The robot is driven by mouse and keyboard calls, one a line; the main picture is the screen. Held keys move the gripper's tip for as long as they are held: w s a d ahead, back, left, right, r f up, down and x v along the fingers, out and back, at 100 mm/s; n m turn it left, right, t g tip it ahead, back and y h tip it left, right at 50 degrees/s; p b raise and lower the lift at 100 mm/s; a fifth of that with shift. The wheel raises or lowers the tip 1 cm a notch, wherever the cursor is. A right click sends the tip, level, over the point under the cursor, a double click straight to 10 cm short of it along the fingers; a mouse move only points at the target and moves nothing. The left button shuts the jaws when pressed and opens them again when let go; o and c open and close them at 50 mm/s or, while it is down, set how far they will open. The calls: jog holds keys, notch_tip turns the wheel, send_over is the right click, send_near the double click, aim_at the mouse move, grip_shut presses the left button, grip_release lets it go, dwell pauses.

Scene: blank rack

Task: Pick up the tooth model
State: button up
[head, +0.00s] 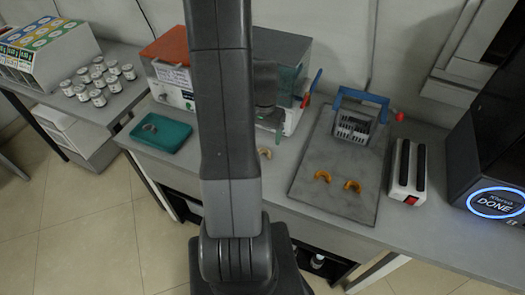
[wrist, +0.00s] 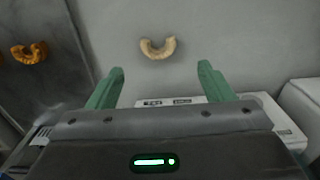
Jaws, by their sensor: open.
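A beige, horseshoe-shaped tooth model (wrist: 158,48) lies flat on the grey bench, just beyond my fingertips in the wrist view. My gripper (wrist: 160,80) has its two green fingers spread apart with nothing between them. The beige model lies ahead of the gap, apart from both fingers. In the head view this beige model (head: 265,153) shows just right of my arm, which hides part of the bench. Two orange arches (head: 323,176) (head: 352,186) lie on a grey slab, and one also shows at left in the wrist view (wrist: 30,52). A pale arch (head: 150,128) lies in a teal tray.
The grey slab (head: 310,195) also bears a blue-handled metal rack (head: 355,125). A white-and-black device (head: 407,172) and a dark machine reading DONE (head: 495,203) stand to the right. A boxy machine (head: 285,75) stands behind my arm. The teal tray (head: 178,142) sits left.

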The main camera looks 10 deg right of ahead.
aim_at(265, 155)
jog(key=shift+d+f+p, duration=0.15)
jog(key=shift+f+p, duration=0.35)
jog(key=shift+f, duration=3.1)
jog(key=c, duration=1)
